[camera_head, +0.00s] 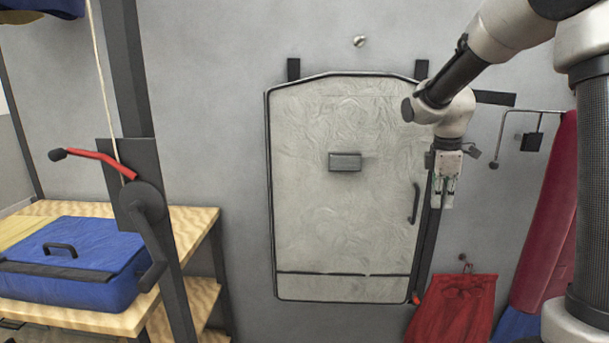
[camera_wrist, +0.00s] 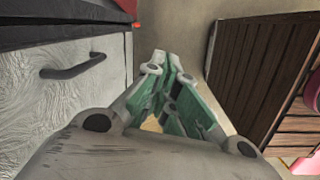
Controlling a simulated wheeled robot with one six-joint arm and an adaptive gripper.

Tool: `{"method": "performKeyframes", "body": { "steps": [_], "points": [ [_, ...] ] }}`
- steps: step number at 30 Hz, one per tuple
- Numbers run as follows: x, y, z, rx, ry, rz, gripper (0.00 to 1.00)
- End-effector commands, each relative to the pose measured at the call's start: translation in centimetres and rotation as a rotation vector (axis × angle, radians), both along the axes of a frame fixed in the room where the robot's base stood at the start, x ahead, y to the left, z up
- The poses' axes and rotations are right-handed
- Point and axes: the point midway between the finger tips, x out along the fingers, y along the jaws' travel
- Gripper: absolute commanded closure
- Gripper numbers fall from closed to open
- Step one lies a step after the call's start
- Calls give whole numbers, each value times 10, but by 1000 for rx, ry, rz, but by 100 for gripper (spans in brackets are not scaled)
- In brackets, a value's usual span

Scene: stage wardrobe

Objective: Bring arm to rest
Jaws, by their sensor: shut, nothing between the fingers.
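My arm reaches in from the upper right in the head view and bends down at the wrist. My gripper (camera_head: 443,199) hangs pointing down in front of the right edge of a pale, crinkled wall door (camera_head: 330,220). The gripper is to the right of the door's dark handle (camera_head: 415,203) and apart from it. In the wrist view, the fingers of my gripper (camera_wrist: 167,58) are together and hold nothing. The same handle (camera_wrist: 73,66) shows at the left of the wrist view. The door appears closed in the head view.
A red cloth bag (camera_head: 453,309) hangs below my gripper. A hook rail (camera_head: 530,111) and red fabric (camera_head: 548,225) are at the right. A wooden table (camera_head: 190,226) with a blue case (camera_head: 75,255) and a post with a red-handled crank (camera_head: 100,163) stand at the left.

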Motion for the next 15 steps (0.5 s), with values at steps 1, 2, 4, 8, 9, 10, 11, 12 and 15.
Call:
{"method": "performKeyframes", "body": {
  "steps": [1,2,4,8,9,10,11,12,15],
  "points": [
    [-24,-1,7,21,-14,-168,100],
    [-39,-1,10,34,-23,-279,100],
    [-78,-2,20,69,-48,-540,100],
    [-151,-2,35,140,-99,-958,100],
    [-171,-2,38,164,-115,-1053,100],
    [-186,-2,40,181,-128,-1113,100],
    [-199,-2,41,198,-140,-1166,100],
    [-216,-2,42,222,-157,-1216,100],
    [-248,-3,45,275,-202,-1255,100]
  ]
}}
